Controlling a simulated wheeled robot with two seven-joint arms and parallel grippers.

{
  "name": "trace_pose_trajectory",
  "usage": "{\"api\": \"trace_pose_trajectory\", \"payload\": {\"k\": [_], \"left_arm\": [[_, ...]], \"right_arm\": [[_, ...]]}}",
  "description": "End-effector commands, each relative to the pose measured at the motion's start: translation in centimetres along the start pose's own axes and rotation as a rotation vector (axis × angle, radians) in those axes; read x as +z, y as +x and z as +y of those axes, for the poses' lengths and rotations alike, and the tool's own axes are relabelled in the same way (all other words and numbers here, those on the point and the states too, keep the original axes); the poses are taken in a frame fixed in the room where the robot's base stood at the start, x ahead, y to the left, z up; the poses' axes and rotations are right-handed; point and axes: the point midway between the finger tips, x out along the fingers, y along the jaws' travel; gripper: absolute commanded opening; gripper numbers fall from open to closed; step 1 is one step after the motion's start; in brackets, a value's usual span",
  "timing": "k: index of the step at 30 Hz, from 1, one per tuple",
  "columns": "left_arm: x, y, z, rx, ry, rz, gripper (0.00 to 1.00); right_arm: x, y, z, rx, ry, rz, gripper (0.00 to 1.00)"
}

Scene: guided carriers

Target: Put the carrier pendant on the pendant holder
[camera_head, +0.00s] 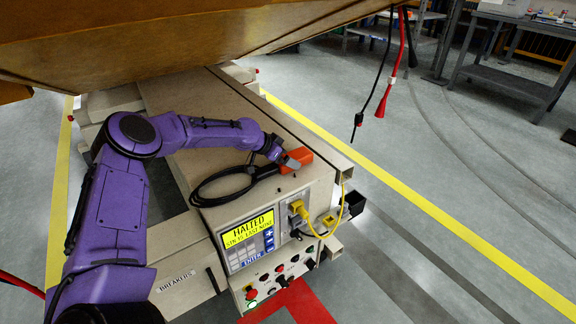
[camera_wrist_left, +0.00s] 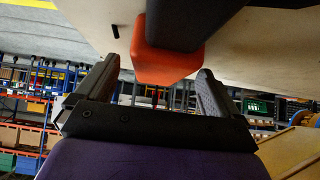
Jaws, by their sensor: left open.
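The carrier pendant (camera_head: 301,157) is an orange-red block with a black part and a coiled black cable (camera_head: 222,184). It lies on the beige top of the carrier, near its front right corner. A small black open box (camera_head: 354,203) at the carrier's right side may be the pendant holder. My right gripper is not in view.
The carrier's front has a yellow display (camera_head: 247,229) reading HALTED, buttons below and a yellow cable (camera_head: 325,226). A large brown load (camera_head: 180,45) overhangs the carrier's back. Red and black cables (camera_head: 391,75) hang at the upper right.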

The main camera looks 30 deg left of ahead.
Motion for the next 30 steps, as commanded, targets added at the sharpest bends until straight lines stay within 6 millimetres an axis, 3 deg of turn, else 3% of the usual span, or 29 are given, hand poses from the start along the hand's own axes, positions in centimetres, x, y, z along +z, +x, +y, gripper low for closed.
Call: {"api": "trace_pose_trajectory", "payload": {"k": [3,10,15,18,25,30], "left_arm": [[0.1,1.5,0.0,-0.002,0.0,-0.001,0.96],[0.0,1.6,-0.1,-0.002,-0.001,0.001,0.96],[0.1,1.5,-0.1,-0.003,-0.001,0.001,0.4],[-0.1,1.5,-0.1,-0.004,-0.001,0.004,0.15],[-0.4,1.1,-0.1,-0.004,-0.001,0.004,0.15],[-2.9,-1.2,-0.2,-0.005,0.003,0.007,0.15]], "right_arm": [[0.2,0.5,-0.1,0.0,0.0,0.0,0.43],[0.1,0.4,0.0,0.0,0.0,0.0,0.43],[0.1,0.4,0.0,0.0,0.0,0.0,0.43],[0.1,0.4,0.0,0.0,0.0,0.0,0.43],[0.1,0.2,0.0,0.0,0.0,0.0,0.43],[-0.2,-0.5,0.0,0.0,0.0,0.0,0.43]]}}
